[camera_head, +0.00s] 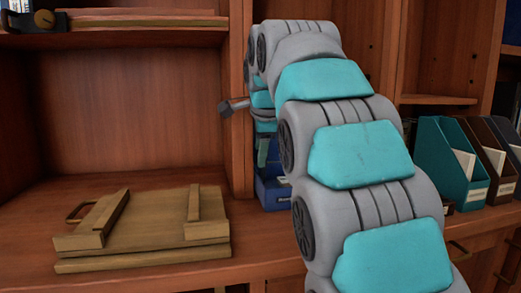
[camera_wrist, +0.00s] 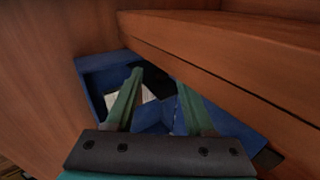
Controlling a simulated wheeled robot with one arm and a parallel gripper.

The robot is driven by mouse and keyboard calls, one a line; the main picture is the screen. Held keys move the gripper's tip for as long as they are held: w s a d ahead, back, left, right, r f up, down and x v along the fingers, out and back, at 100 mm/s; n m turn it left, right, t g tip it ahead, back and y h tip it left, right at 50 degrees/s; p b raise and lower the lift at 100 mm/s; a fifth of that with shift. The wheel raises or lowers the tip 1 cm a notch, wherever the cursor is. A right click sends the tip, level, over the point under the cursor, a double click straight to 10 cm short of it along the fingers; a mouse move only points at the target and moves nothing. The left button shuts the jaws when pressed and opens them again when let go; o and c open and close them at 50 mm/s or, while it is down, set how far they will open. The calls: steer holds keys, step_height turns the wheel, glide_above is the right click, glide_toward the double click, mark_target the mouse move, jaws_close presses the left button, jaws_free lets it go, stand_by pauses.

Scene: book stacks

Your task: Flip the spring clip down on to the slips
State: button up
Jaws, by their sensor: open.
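A blue box (camera_head: 272,192) sits in the shelf bay, partly hidden behind my arm. In the wrist view the blue box (camera_wrist: 98,70) lies in front of my gripper (camera_wrist: 160,80). My gripper is open, with its two green fingers apart at the box's opening. White slips (camera_wrist: 148,95) show in a small patch between the fingers. A dark part (camera_wrist: 155,76) lies near the fingertips; I cannot tell whether it is the spring clip. I cannot tell whether the fingers touch anything. In the head view the gripper is mostly hidden by the arm.
A wooden shelf board (camera_wrist: 230,55) runs close beside the box and my right finger. A wooden press-like board (camera_head: 145,245) lies on the shelf at left. A teal file holder (camera_head: 440,160) and others stand at right. A shelf upright (camera_head: 240,130) is close to the arm.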

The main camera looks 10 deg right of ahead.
steer(key=shift+c, duration=0.3)
jaws_close()
stand_by(1.0)
